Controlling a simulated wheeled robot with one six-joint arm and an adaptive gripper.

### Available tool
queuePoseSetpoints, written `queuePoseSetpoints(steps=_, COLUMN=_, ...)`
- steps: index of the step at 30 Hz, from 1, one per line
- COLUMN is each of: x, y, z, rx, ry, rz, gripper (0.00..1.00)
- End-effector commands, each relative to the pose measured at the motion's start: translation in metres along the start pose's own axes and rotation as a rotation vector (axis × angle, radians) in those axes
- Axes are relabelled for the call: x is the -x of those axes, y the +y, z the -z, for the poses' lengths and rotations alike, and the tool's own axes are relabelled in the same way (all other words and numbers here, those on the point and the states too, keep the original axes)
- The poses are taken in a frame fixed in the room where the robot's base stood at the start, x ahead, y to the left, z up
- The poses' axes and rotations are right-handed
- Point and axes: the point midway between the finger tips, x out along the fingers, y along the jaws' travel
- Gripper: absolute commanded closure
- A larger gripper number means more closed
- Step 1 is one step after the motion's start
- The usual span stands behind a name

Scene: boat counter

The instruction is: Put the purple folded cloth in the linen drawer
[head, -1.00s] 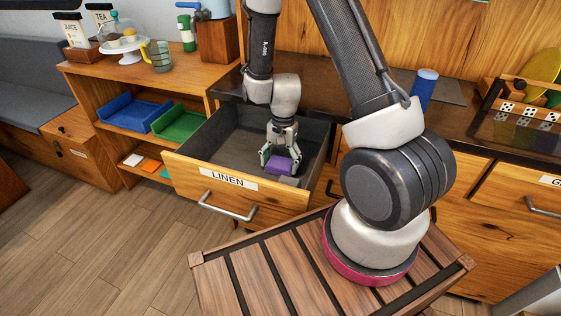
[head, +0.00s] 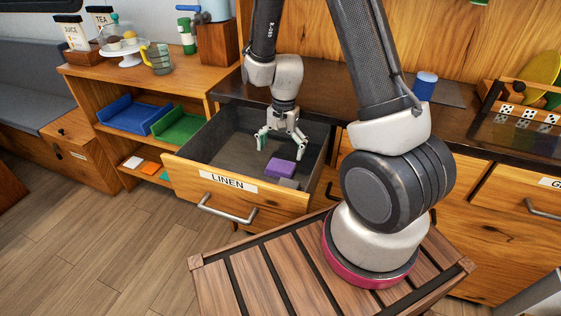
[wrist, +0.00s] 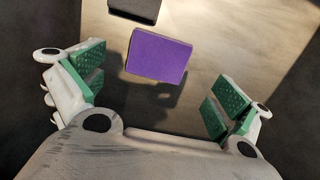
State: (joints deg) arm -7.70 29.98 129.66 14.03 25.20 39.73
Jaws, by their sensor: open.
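The purple folded cloth (head: 280,168) lies inside the open linen drawer (head: 222,195), near its front right corner. My gripper (head: 281,146) is open and empty above the drawer, a little behind and above the cloth. In the wrist view the cloth (wrist: 158,57) lies beyond the spread green-padded fingers (wrist: 155,95), apart from both of them. The drawer's front carries a LINEN label and a metal handle.
A dark grey block (head: 289,184) lies in the drawer beside the cloth, and it also shows in the wrist view (wrist: 136,9). Blue (head: 134,117) and green (head: 180,126) trays sit on the shelf to the left. A blue cup (head: 425,86) stands on the counter.

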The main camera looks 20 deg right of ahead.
Motion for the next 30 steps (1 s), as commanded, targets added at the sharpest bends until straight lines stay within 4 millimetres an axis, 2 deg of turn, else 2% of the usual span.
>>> queuePoseSetpoints(steps=1, x=0.013, y=-0.001, z=0.0, rx=-0.001, ry=0.003, rz=0.004, gripper=0.0)
queuePoseSetpoints(steps=6, x=0.045, y=0.0, z=0.0, rx=-0.001, ry=0.001, rz=0.002, gripper=0.0)
queuePoseSetpoints(steps=14, x=0.077, y=0.003, z=-0.001, rx=0.021, ry=0.01, rz=0.011, gripper=0.0)
queuePoseSetpoints(steps=17, x=0.105, y=0.01, z=-0.005, rx=0.081, ry=0.037, rz=0.036, gripper=0.0)
queuePoseSetpoints(steps=20, x=0.146, y=0.025, z=-0.014, rx=0.176, ry=0.083, rz=0.069, gripper=0.0)
queuePoseSetpoints(steps=24, x=0.2, y=0.056, z=-0.032, rx=0.326, ry=0.161, rz=0.105, gripper=0.0)
queuePoseSetpoints(steps=30, x=0.256, y=0.109, z=-0.065, rx=0.531, ry=0.288, rz=0.125, gripper=0.0)
